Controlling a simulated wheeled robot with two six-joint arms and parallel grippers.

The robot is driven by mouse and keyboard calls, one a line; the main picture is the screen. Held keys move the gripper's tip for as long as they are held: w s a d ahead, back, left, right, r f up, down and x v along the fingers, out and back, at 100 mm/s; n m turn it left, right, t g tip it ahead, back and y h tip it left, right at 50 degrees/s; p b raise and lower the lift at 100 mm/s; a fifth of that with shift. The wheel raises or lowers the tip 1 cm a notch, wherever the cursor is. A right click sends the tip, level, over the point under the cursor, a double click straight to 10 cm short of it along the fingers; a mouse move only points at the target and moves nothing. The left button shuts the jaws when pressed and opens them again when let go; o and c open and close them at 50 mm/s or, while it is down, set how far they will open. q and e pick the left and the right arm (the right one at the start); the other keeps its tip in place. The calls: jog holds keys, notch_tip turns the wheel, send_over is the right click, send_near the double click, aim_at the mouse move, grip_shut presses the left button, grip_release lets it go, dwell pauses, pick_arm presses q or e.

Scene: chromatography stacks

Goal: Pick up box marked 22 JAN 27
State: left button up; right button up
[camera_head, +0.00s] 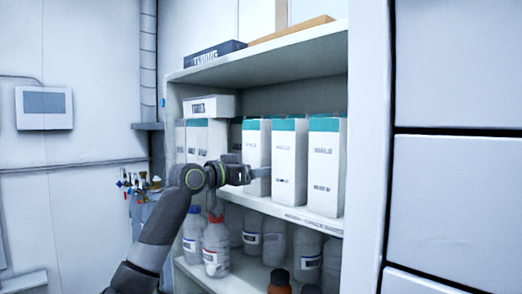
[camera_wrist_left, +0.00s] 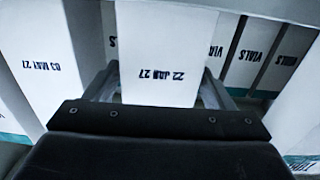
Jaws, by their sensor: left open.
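The box marked 22 JAN 27 (camera_wrist_left: 160,45) is white, and its label reads upside down in the left wrist view. It stands between the two fingers of my left gripper (camera_wrist_left: 160,88), one finger on each side. The gripper is open and I cannot tell whether a finger touches the box. In the head view my left gripper (camera_head: 260,172) reaches in at a white box with a teal top (camera_head: 256,142), which appears to be the same box; its label is too small to read there. My right gripper is not in view.
A box marked 03 MAY 27 (camera_wrist_left: 38,55) stands close beside it. More VIALS boxes (camera_head: 326,165) line the shelf (camera_head: 300,213). Bottles (camera_head: 215,248) stand on the shelf below. The upper shelf board (camera_head: 290,55) is overhead, and a side panel (camera_head: 366,150) bounds the right.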

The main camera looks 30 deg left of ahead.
pick_arm(q)
jog(key=shift+w+d, duration=0.25)
jog(key=shift+w, duration=0.35)
jog(key=shift+s, duration=0.1)
jog(key=shift+c, duration=0.5)
jog(key=c, duration=0.7)
jog(key=shift+c, duration=0.3)
jog(key=shift+r, duration=0.25)
